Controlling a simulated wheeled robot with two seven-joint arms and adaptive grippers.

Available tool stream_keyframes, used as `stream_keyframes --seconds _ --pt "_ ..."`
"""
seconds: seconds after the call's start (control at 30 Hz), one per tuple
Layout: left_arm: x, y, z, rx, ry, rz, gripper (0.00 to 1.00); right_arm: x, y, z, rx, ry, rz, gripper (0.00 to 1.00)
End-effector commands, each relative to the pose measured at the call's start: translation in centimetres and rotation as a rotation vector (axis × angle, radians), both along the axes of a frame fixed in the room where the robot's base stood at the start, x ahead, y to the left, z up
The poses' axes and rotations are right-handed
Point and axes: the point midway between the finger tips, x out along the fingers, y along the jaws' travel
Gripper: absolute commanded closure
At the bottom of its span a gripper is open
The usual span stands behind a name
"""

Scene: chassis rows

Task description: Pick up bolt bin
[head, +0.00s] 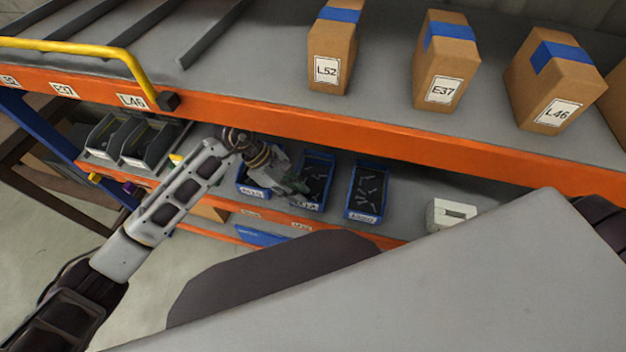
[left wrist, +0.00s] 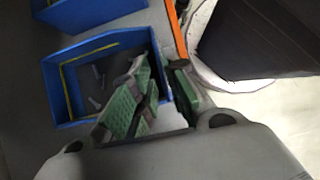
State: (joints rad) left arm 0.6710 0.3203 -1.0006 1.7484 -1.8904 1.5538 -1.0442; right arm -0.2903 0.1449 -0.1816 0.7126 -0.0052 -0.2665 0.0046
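Three blue bins stand in a row on the lower shelf in the head view: a left bin (head: 242,186), a middle bin (head: 328,172) with dark bolts, and a right bin (head: 381,190) with bolts. Each has a white front label, too small to read surely. My left gripper (head: 292,184) is at the front left of the middle bin and hides part of it. In the left wrist view, a blue bin (left wrist: 58,98) with a few bolts lies beneath the green-padded fingers of the left gripper (left wrist: 162,98). The fingers are apart; contact with the bin wall is unclear. My right gripper is out of view.
The orange upper shelf beam (head: 400,150) runs close above the bins. Grey bins (head: 150,150) stand to the left, and a white object (head: 446,214) to the right. Cardboard boxes (head: 331,55) stand on the upper shelf, with a yellow rail (head: 75,47) at its left.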

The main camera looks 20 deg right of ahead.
Motion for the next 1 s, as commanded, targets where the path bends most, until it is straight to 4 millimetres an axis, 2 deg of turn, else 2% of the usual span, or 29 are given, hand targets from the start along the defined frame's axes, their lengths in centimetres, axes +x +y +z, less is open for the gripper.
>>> stream_keyframes --seconds 0.27,0.7,1.0 --pt "-0.1 -0.1 -0.2 0.0 0.002 0.0 0.85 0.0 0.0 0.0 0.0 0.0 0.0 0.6" --pt "-1.4 -2.0 -3.6 0.0 0.002 0.0 0.85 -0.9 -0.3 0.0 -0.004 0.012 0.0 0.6" --pt "-1.5 -2.3 -4.2 -0.001 0.001 0.0 0.85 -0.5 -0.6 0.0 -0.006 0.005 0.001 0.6"
